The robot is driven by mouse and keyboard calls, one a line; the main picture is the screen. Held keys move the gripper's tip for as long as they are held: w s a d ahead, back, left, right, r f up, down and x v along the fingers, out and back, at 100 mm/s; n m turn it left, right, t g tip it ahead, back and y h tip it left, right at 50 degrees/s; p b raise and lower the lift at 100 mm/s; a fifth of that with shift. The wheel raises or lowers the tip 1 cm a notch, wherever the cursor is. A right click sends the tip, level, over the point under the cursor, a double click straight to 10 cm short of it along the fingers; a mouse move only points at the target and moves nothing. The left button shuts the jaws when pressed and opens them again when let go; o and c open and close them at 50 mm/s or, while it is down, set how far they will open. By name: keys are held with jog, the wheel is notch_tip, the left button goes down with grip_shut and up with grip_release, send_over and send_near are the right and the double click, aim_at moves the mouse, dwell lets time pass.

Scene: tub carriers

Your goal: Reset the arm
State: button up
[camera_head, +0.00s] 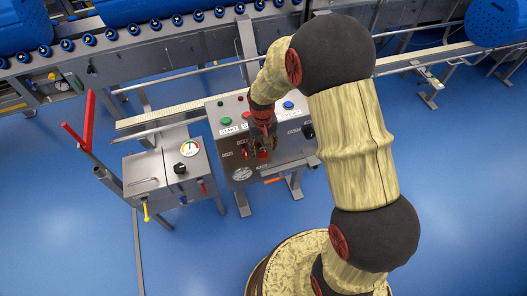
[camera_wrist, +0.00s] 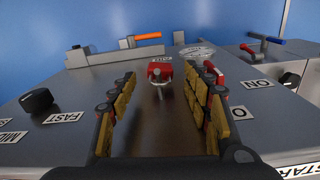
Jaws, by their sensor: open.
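My gripper (camera_head: 262,140) hangs over the grey control panel (camera_head: 228,108) in the head view. In the wrist view its two padded fingers stand apart, open, above the panel's metal face (camera_wrist: 75,82). A small red part with a bright metal piece (camera_wrist: 160,72) shows between the fingers, towards their tips. I cannot tell whether the fingers touch it. My arm runs from the lower right up and over to the panel. It hides some of the panel's right side.
A green button (camera_head: 225,121) and blue button (camera_head: 288,105) are on the panel. A gauge box (camera_head: 150,171) stands left, with a red post (camera_head: 89,120) beside it. A conveyor with blue tubs (camera_head: 140,10) runs behind. Blue floor is clear at lower left.

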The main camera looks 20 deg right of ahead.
notch_tip(320, 180, up, 9)
jog(key=shift+s+f, duration=0.1)
jog(key=shift+s, duration=0.05)
jog(key=shift+s+f, duration=0.1)
jog(key=shift+s, duration=0.25)
jog(key=s+r+n+t, duration=0.1)
jog(key=s+r+t, duration=0.4)
jog(key=s+r, duration=1.7)
jog(key=shift+r+t, duration=0.3)
jog(key=shift+r, duration=0.5)
jog(key=shift+s, duration=0.1)
jog(key=shift+c, duration=0.8)
dwell(0.4)
